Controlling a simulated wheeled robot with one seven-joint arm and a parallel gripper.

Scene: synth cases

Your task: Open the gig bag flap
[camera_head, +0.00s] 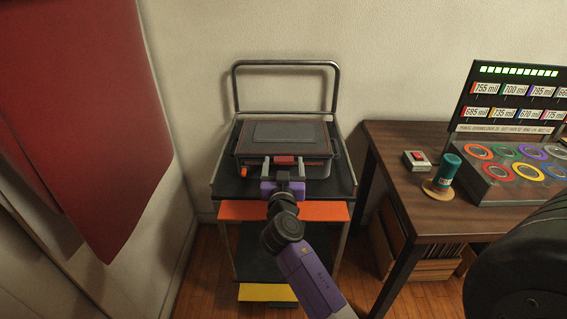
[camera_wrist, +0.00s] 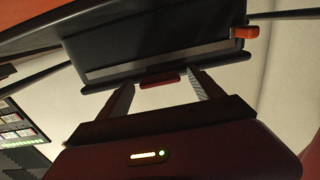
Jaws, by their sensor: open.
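The gig bag (camera_head: 283,138) is a dark grey, case-like box with a raised panel on its top flap, which lies shut. It sits on a black cart top, and its dark body also shows in the wrist view (camera_wrist: 155,52). A red tab (camera_head: 285,160) is at the middle of its front edge and shows in the wrist view (camera_wrist: 160,80). My gripper (camera_head: 284,166) is at the front of the bag, open and empty. Its two fingers (camera_wrist: 161,86) point at the tab, one to each side. I cannot tell whether they touch the bag.
The cart (camera_head: 226,187) has a tall metal handle (camera_head: 286,64) behind the bag and an orange front edge (camera_head: 240,211). A red cloth (camera_head: 90,110) hangs left. A wooden desk (camera_head: 400,190) with a red-button box (camera_head: 416,160), teal cylinder (camera_head: 447,172) and ring display (camera_head: 510,165) stands right.

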